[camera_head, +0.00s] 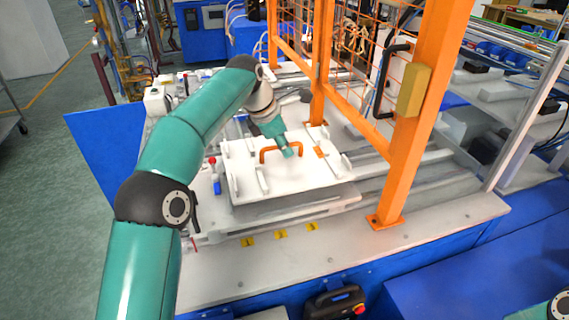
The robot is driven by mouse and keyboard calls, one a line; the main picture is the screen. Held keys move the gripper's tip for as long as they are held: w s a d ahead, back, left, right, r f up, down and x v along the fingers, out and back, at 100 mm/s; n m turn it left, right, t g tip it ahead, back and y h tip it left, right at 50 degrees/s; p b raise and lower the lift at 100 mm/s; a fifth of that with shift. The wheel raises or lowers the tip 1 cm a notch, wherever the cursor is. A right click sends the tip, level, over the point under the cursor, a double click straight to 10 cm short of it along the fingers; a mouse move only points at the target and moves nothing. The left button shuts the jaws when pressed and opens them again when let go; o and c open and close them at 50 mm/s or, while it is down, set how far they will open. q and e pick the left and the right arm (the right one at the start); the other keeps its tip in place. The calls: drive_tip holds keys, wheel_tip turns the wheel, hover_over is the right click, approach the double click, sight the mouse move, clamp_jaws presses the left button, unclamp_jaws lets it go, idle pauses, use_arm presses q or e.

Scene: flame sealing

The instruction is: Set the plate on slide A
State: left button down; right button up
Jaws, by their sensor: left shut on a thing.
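The plate (308,178) is a white panel with raised blocks and an orange handle (266,150). It lies roughly level over a pale slide (290,209) in the middle of the machine bed. I cannot read a label that marks this slide as A. My left gripper (290,151) reaches down from behind and is shut on the plate's handle, at its right end. The fingertips are small and partly hidden. I cannot tell whether the plate's underside touches the slide. My right gripper is out of view; only a bit of my right arm shows at the bottom right corner.
An orange frame with a mesh guard (345,75) rises behind and right of the plate, its thick post (408,130) close by. Rails (415,165) run to the right. Yellow marks (281,235) lie on the front ledge. A black case (334,304) is at the front.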

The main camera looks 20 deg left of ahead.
sight(285, 160)
use_arm(q)
wheel_tip(285, 160, down, 4)
drive_tip(key=shift+s+r+b, duration=0.15)
drive_tip(key=shift+r+b, duration=0.05)
drive_tip(key=shift+b, duration=0.25)
drive_tip(key=shift+s+d, duration=0.1)
drive_tip(key=c, duration=1.2)
unclamp_jaws()
drive_tip(key=shift+f, duration=0.15)
drive_tip(key=p+v, duration=0.1)
drive_tip(key=v, duration=1.1)
drive_tip(key=shift+p, duration=0.35)
